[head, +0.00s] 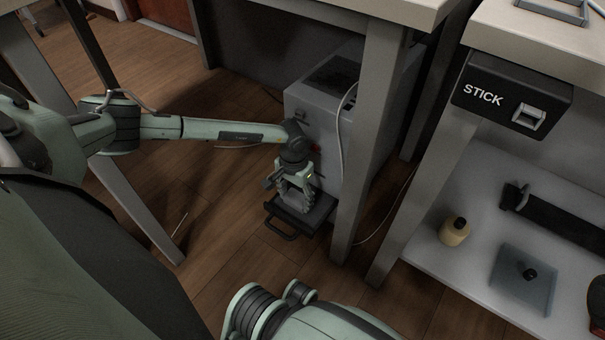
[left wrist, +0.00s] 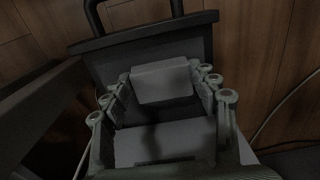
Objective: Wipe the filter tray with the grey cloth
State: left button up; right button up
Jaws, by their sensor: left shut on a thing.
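The dark filter tray (head: 316,218) sticks out low from the front of a grey machine, with its loop handle (head: 281,231) toward the open floor. My left gripper (head: 292,203) points down over the tray. In the left wrist view its fingers (left wrist: 162,88) are shut on a grey, block-like folded piece, which looks like the grey cloth (left wrist: 163,77). The cloth lies over the dark tray (left wrist: 150,48); I cannot tell whether they touch. My right gripper is out of view; only part of my right arm shows at the bottom.
The grey machine (head: 318,105) stands under a bench, with a bench leg (head: 366,150) and a pale cable (head: 341,130) close to the tray's right. Wooden floor (head: 215,250) is clear at left.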

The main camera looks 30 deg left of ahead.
pick_arm(q)
jog(key=shift+a, duration=0.45)
jog(key=shift+r+p, duration=0.55)
jog(key=shift+r, duration=0.25)
jog(key=shift+f, duration=0.1)
jog(key=d, duration=0.2)
jog(key=d+b, duration=0.1)
jog(key=shift+s+f, duration=0.15)
jog(key=shift+f, duration=0.1)
jog(key=shift+d+r, duration=0.1)
jog(key=shift+d, duration=0.4)
